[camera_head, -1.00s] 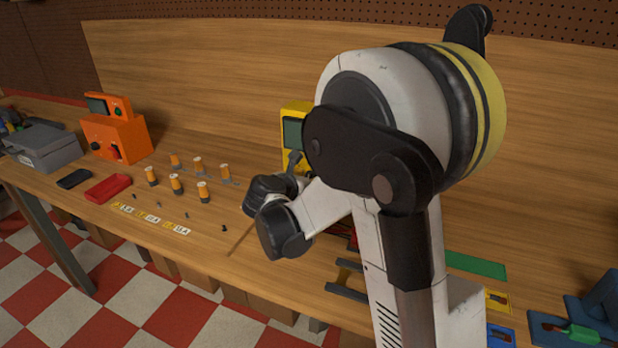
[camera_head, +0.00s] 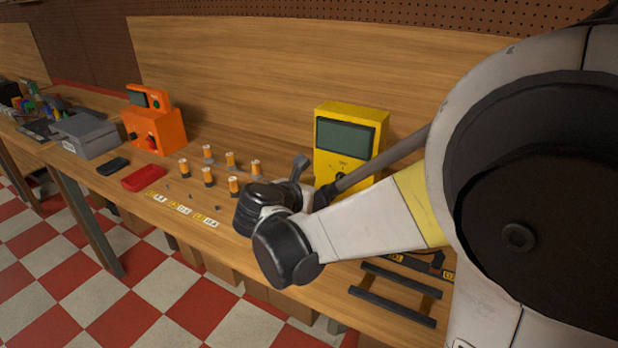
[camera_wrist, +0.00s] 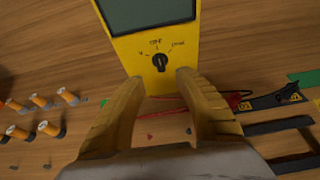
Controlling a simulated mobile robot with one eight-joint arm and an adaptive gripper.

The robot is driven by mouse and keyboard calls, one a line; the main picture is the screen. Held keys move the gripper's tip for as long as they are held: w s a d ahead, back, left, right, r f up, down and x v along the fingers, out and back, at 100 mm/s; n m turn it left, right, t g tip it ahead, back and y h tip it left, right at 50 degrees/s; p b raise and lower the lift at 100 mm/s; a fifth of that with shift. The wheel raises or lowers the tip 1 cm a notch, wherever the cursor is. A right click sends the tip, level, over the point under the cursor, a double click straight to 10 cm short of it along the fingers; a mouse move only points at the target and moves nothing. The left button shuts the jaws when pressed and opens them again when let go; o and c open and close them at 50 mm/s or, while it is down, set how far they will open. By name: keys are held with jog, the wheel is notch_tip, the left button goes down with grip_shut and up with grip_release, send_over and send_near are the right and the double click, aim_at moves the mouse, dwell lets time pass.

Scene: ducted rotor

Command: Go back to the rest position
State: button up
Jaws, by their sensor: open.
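My gripper (camera_wrist: 160,84) shows in the wrist view with its two yellowish fingers spread apart and nothing between them. The fingertips appear in front of the lower part of a yellow meter (camera_wrist: 151,68), below its dial. The meter, with a grey screen and a black knob, also stands on the bench in the head view (camera_head: 375,122). In the head view my arm reaches in from the right, above the bench, and hides part of the meter's base. The fingers cannot be made out clearly there.
Several orange capped cylinders (camera_head: 208,177) stand on the wooden bench (camera_head: 240,245) left of my wrist. Further left are a red tray (camera_head: 143,178), an orange device (camera_head: 153,130) and a grey box (camera_head: 88,134). Black rails (camera_head: 395,305) lie below my arm. Red leads (camera_wrist: 190,110) lie near the meter.

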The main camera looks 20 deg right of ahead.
jog(key=s+a+f+m+y, duration=0.1)
jog(key=s+a+m+y, duration=0.2)
jog(key=s+m, duration=0.4)
jog(key=s+a+f+m+g+y, duration=0.1)
jog(key=s+a+m+y, duration=0.2)
jog(key=s+m, duration=0.4)
jog(key=s+a+f+m+y, duration=0.1)
jog(key=s+a+m+y, duration=0.2)
jog(key=s+m, duration=0.3)
jog(key=m+y, duration=0.1)
jog(key=m, duration=0.4)
jog(key=shift+s+a+y, duration=0.15)
jog(key=shift+s+y, duration=0.25)
jog(key=shift+f, duration=0.1)
